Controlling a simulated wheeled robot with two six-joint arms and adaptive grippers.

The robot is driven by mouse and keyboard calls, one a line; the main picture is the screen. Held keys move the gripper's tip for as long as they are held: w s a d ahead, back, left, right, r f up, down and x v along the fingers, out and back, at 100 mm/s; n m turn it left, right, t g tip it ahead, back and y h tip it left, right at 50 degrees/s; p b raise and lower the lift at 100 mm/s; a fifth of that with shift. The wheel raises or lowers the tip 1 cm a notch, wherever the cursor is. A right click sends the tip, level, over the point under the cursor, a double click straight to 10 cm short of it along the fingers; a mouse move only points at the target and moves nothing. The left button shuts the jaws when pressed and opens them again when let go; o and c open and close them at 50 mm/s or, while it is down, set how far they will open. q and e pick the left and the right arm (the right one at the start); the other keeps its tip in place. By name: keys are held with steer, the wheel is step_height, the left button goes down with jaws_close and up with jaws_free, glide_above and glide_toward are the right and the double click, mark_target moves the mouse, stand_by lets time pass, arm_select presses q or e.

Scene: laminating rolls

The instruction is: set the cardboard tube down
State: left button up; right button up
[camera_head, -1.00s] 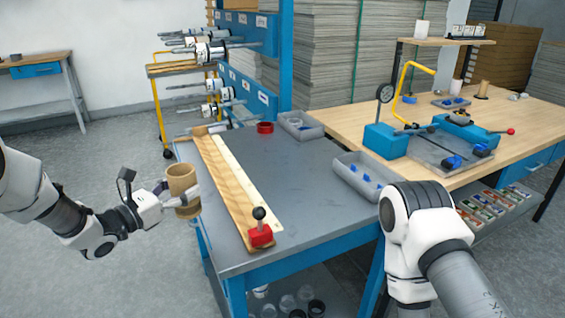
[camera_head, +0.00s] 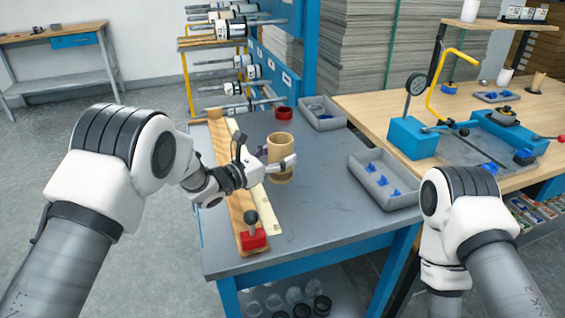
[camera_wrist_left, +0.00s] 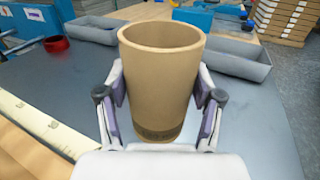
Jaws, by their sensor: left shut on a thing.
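The cardboard tube (camera_head: 281,150) is a short, upright brown cylinder with an open top. My left gripper (camera_head: 284,163) is shut on it, with the tube over the grey tabletop just right of the wooden ruler board. In the left wrist view the tube (camera_wrist_left: 160,85) stands between the two fingers of the left gripper (camera_wrist_left: 162,100), one on each side. Whether its bottom touches the table cannot be told. My right arm shows at the lower right of the head view, but its gripper does not.
The grey table (camera_head: 325,215) has free room in front and right of the tube. A red ring (camera_head: 283,113) and a grey bin (camera_head: 322,115) are behind it. A grey tray with blue pieces (camera_head: 384,181) lies to the right. A red-based lever (camera_head: 253,238) sits on the board's near end.

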arm_select(q)
steer(key=shift+d+f, duration=0.15)
steer(key=shift+d, duration=0.2)
step_height(320, 180, down, 3)
steer(key=shift+r, duration=0.2)
steer(key=shift+w+f, duration=0.15)
steer(key=shift+f, duration=0.35)
steer(key=o, duration=1.1)
steer(key=shift+o, duration=0.2)
steer(key=shift+r+p, duration=0.35)
steer(key=b+v, duration=0.1)
steer(key=v, duration=1.1)
steer(key=shift+f, duration=0.15)
